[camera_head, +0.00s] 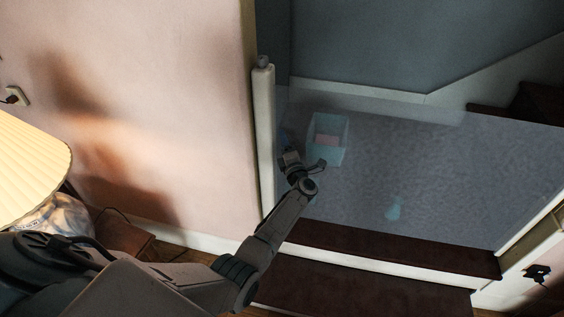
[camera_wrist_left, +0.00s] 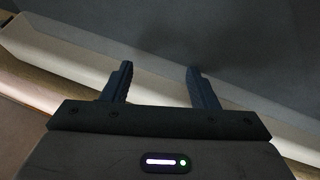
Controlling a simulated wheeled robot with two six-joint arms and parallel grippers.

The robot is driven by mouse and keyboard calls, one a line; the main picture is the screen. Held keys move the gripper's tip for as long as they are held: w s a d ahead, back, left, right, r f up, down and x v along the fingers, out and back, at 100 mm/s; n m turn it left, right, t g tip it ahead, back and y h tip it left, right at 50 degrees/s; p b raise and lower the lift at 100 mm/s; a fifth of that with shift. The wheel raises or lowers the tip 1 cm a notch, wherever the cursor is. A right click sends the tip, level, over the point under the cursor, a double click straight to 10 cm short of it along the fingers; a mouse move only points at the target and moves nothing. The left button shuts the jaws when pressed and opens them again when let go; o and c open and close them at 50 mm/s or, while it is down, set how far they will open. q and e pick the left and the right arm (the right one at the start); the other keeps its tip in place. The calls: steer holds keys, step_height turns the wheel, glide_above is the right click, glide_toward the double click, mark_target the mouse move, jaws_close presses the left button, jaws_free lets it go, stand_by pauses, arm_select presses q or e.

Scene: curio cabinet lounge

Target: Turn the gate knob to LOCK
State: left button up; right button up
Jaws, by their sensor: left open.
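The gate (camera_head: 440,165) is a translucent sheet stretched to the right from a tall white post (camera_head: 264,140) at the wall's edge. A small grey knob (camera_head: 263,61) caps the post. Its markings are too small to read. My left gripper (camera_head: 306,161) is open, to the right of the post and well below the knob in the head view. In the left wrist view the two fingers (camera_wrist_left: 158,74) are spread apart with nothing between them. A pale, slanted bar (camera_wrist_left: 150,88) passes behind them there. The knob cannot be made out in that view. My right gripper is not in view.
Dark stair treads (camera_head: 390,243) lie below the gate. A pale blue box (camera_head: 328,139) shows through the sheet. A dark catch (camera_head: 537,272) is on the right-hand frame. A lit lampshade (camera_head: 30,165) stands at the left, near the pink wall (camera_head: 160,110).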

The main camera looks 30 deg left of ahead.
arm_select(q)
step_height(320, 180, down, 6)
steer(key=s+m+t+h, duration=0.1)
steer(key=s+m+h, duration=0.2)
steer(key=m, duration=0.1)
steer(key=shift+d+f+m+t, duration=0.2)
steer(key=shift+d+m+t, duration=0.05)
steer(key=shift+m+t, duration=0.05)
steer(key=shift+f, duration=0.1)
steer(key=s+d+f+m+g+h, duration=0.3)
steer(key=s+f+m+h, duration=0.35)
steer(key=s+f, duration=0.8)
steer(key=s+d+f+m+g+h, duration=0.25)
steer(key=s+f+m, duration=0.8)
steer(key=f, duration=0.75)
steer(key=s+f+m+g, duration=0.2)
steer(key=s+f+g, duration=0.1)
steer(key=s, duration=1)
steer(key=s+f+m+g+h, duration=0.1)
steer(key=s+f+m+g, duration=0.2)
steer(key=s, duration=1)
steer(key=s+f+m+g, duration=0.3)
steer(key=s+f, duration=0.5)
steer(key=s, duration=0.5)
steer(key=shift+a, duration=0.25)
